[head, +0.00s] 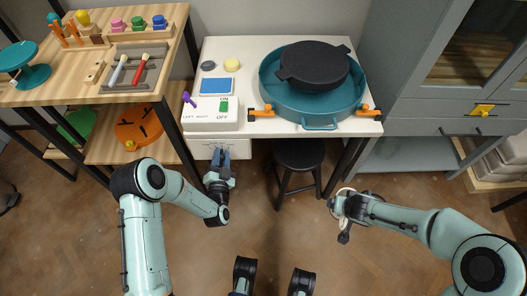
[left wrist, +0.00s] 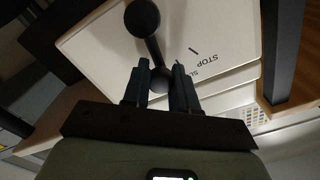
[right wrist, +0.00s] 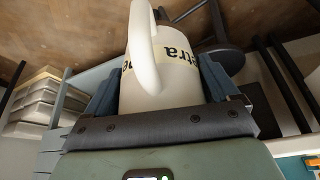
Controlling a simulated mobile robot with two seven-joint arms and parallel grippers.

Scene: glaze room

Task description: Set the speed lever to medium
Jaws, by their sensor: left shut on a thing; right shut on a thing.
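The speed lever (left wrist: 142,17) is a black rod with a round knob, in the left wrist view. It stands against a white panel (left wrist: 215,35) lettered STOP, with a second, partly hidden word beginning "SL". My left gripper (left wrist: 160,72) is shut around the lever's lower part, the knob sticking out beyond the fingers. In the head view my left gripper (head: 222,158) is at the white box under the table's front edge, and the lever cannot be made out. My right gripper (head: 340,202) is shut on a cream handled jug (right wrist: 165,85) with a lettered band, held over the floor.
On the white table stand a teal basin (head: 310,108) with a dark pan (head: 315,65) over it, orange clamps (head: 262,112), and a control box (head: 211,117) with a purple toggle and green ON/OFF switch. A black stool (head: 298,154) is under the table. Wooden shelving stands left.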

